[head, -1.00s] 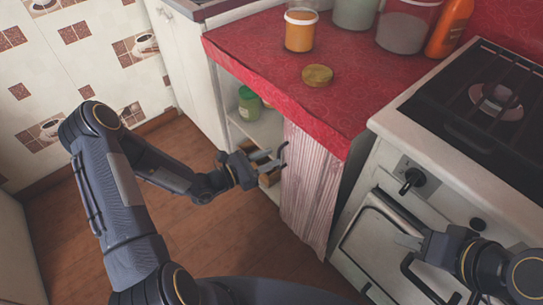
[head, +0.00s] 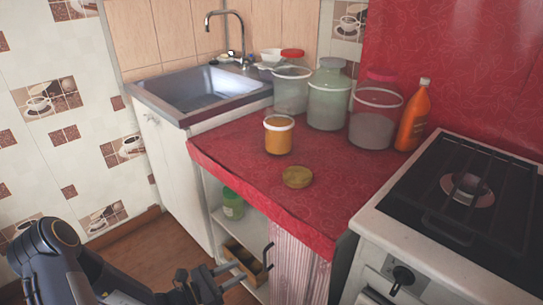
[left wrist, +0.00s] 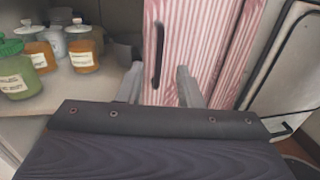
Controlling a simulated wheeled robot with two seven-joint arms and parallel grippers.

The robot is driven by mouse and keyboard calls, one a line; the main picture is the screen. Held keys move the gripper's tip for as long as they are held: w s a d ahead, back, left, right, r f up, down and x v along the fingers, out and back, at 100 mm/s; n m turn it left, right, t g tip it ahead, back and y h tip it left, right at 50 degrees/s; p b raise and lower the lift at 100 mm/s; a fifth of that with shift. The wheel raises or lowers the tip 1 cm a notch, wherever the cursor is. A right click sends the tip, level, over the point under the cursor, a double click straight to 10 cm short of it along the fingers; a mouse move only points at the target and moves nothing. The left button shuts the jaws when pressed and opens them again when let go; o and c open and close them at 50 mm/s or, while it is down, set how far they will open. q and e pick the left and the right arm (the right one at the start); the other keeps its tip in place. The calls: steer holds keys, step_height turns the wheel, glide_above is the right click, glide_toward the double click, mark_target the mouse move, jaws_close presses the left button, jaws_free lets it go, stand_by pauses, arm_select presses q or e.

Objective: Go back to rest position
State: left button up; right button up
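My left gripper (head: 238,273) is low in the head view, in front of the open shelf under the red counter. In the left wrist view its two fingers (left wrist: 158,82) stand apart with nothing between them. A striped pink and white door (head: 298,268) with a dark upright handle (head: 268,257) is just beyond the fingers; the handle (left wrist: 158,55) also shows in the left wrist view. I cannot tell the exact gap between fingers and handle. My right gripper is out of the picture.
The red counter (head: 235,150) holds an orange jar (head: 278,135), a round lid (head: 297,177), large jars and an orange bottle (head: 413,115). A stove (head: 440,240) stands right, a sink (head: 200,88) at the back left. Several small jars, one green (left wrist: 15,72), stand on the shelf (left wrist: 65,92).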

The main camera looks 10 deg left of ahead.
arm_select(q)
steer(key=s+d+r+m+g, duration=0.4)
steer(key=s+r+m+g, duration=0.55)
steer(key=r+m, duration=0.5)
steer(key=s+a+r+m+t+y, duration=0.2)
steer(key=s+a+m+y, duration=0.2)
steer(key=s+m+y, duration=0.15)
steer(key=s+a+r+m+t+y, duration=0.1)
steer(key=s+a+r+m+y, duration=0.25)
steer(key=s, duration=0.35)
step_height(320, 180, up, 22)
steer(key=m+p, duration=0.1)
steer(key=p, duration=2.1)
steer(key=shift+a+y+p, duration=0.2)
steer(key=shift+y+p, duration=0.2)
steer(key=shift+f, duration=0.1)
